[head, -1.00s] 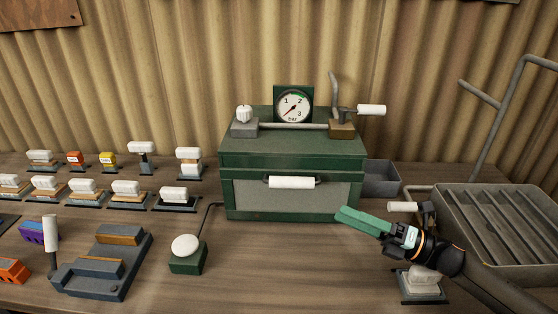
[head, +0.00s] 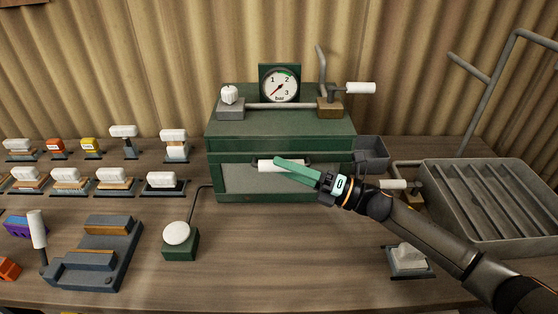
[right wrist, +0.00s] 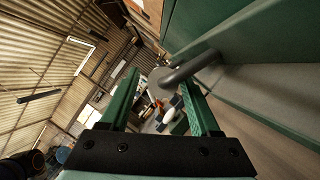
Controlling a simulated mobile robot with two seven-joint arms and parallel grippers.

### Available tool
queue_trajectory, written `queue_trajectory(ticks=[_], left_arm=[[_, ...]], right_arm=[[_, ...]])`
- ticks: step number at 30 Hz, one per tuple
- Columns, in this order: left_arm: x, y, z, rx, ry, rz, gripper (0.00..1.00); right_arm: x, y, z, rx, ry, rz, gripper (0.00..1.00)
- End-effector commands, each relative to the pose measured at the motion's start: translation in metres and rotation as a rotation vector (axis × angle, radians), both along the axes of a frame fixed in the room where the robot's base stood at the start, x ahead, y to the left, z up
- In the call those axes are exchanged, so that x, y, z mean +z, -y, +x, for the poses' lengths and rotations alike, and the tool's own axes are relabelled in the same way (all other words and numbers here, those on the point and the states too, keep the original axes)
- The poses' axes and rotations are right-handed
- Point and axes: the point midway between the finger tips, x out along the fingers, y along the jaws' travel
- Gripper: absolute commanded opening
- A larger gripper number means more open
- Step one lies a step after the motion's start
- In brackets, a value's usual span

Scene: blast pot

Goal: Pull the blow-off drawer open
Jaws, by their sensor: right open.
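The blow-off drawer (head: 250,184) is the grey-fronted lower part of the green blast pot (head: 240,143) and looks shut. Its white bar handle (head: 266,166) runs across the top of the front on dark brackets. My right gripper (head: 280,162) reaches in from the right, its green fingers at the handle and covering its right part. In the right wrist view the fingers are apart, with the handle's grey bracket (right wrist: 190,68) at the tips beside the right finger. Whether the fingers touch the bar is unclear. My left gripper is not in view.
A pressure gauge (head: 279,87), a white knob (head: 229,95) and a white-handled lever (head: 360,88) are on top. A white button on a green box (head: 177,235) stands front left. A ribbed grey tray (head: 490,205) is at right. The bench before the drawer is clear.

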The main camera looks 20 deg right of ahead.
Motion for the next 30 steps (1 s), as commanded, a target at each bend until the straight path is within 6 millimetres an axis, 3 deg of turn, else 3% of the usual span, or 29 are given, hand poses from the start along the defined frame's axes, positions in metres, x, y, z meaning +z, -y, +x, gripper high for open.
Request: queue_trajectory(ticks=[6,14,30], left_arm=[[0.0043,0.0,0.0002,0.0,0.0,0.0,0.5],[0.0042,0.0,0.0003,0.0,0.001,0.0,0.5],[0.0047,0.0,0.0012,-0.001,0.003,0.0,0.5]], right_arm=[[0.0035,-0.013,0.0094,-0.001,-0.001,-0.001,0.63],[0.003,-0.0139,0.0099,-0.001,-0.001,-0.001,0.63],[0.003,-0.0135,0.0096,-0.001,-0.001,-0.001,0.05]])
